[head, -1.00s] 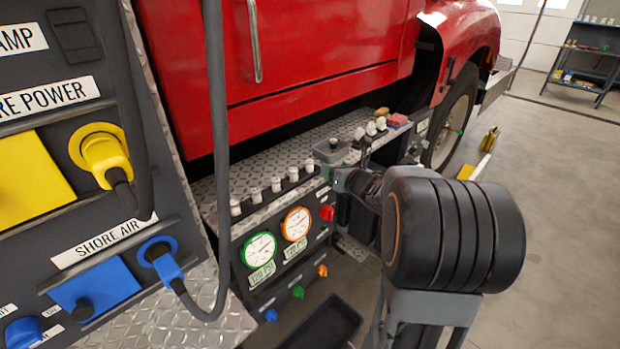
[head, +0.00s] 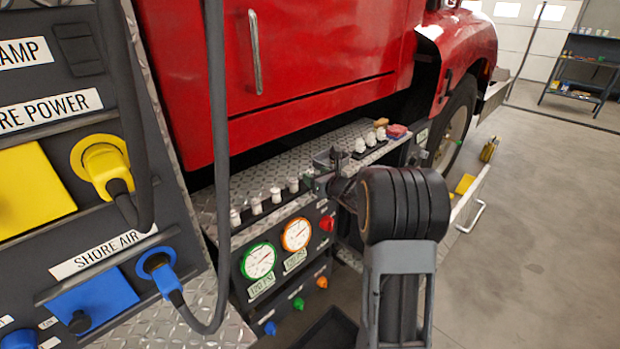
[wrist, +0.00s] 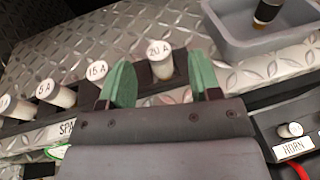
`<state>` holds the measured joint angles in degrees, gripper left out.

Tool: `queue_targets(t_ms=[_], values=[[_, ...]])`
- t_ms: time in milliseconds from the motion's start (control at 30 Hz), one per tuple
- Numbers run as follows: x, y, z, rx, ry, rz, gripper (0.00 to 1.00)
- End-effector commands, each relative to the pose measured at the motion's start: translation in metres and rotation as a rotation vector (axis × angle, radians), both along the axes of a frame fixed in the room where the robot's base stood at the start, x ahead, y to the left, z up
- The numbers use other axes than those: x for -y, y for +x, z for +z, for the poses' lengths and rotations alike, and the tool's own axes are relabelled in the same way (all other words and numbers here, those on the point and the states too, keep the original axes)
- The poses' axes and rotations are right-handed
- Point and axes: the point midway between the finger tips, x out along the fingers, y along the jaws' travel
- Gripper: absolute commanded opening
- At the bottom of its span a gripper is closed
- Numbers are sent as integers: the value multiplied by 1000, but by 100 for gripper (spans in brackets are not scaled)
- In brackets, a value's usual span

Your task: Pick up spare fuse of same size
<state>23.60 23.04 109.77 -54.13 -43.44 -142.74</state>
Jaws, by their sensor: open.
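A row of white-capped spare fuses stands in a black rack (wrist: 78,103) on the tread plate. In the wrist view I read a 5 A fuse (wrist: 50,92), a 15 A fuse (wrist: 97,75) and a 20 A fuse (wrist: 160,60). My gripper (wrist: 161,80) is open, its two green fingers spread. The 20 A fuse appears between and just beyond the fingertips, nearer the left one. The left finger partly overlaps the 15 A fuse. In the head view the row of fuses (head: 275,196) ends beside my gripper (head: 324,160).
A grey tray (wrist: 247,44) right of the rack holds a small dark cylinder with an amber band (wrist: 267,12). A HORN-labelled knob (wrist: 291,130) is at right.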

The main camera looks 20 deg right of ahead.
Motion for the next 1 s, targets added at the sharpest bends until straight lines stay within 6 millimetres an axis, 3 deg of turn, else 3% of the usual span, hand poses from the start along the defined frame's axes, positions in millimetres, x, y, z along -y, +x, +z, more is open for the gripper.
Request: queue_targets(t_ms=[300, 600, 1000], values=[[-8, 35, -8, -1, 2, 1, 58], [-8, 37, -8, 0, 1, 0, 57], [-8, 37, -8, -1, 1, 0, 18]])
